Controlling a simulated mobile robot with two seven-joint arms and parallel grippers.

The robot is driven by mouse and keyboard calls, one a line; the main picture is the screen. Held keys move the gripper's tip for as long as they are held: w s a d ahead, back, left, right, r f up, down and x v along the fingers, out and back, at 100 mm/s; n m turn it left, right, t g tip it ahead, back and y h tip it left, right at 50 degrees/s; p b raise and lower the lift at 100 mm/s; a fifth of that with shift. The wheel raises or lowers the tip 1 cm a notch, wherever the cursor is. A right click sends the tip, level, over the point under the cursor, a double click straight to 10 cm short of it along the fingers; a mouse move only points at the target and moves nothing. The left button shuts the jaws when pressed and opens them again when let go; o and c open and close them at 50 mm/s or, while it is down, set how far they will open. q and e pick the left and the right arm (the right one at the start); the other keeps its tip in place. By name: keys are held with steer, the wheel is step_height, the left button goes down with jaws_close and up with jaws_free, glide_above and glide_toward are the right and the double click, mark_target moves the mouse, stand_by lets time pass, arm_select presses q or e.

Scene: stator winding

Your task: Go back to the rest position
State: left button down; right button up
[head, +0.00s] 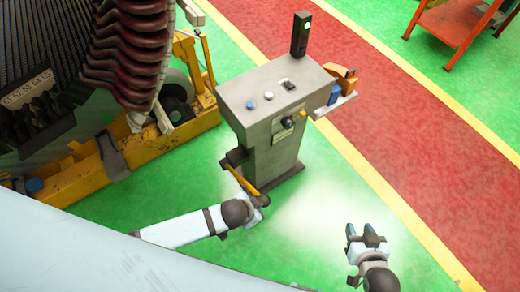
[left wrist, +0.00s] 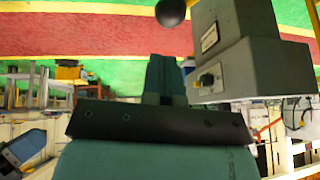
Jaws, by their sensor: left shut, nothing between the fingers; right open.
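My right gripper (head: 363,233) is at the lower right in the head view. Its two fingers are apart with nothing between them, over the green floor. My left arm reaches in from the left, low in front of the grey control pedestal. In the left wrist view my left gripper (left wrist: 166,78) has its fingers together with nothing held. Its fingertips are hard to make out in the head view. The grey pedestal (head: 285,150) stands upright beyond both arms, and it also shows at the right of the left wrist view (left wrist: 265,65).
A yellow stick-like part (head: 242,182) lies close to my left wrist; I cannot tell if they touch. The stator (head: 130,55) and its yellow base (head: 90,180) fill the left. Green floor (head: 330,185) lies clear around my right gripper. A red cart (head: 450,25) stands far right.

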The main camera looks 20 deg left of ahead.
arm_select(q)
steer(key=s+a+r+n+t, duration=0.2)
steer(key=a+r+n+t, duration=0.3)
steer(key=a+r, duration=0.3)
steer(key=a, duration=0.2)
steer(key=shift+a+r+n+t, duration=0.15)
steer(key=shift+a+n+t, duration=0.15)
steer(key=shift+a+n, duration=0.1)
steer(key=shift+s+a, duration=0.1)
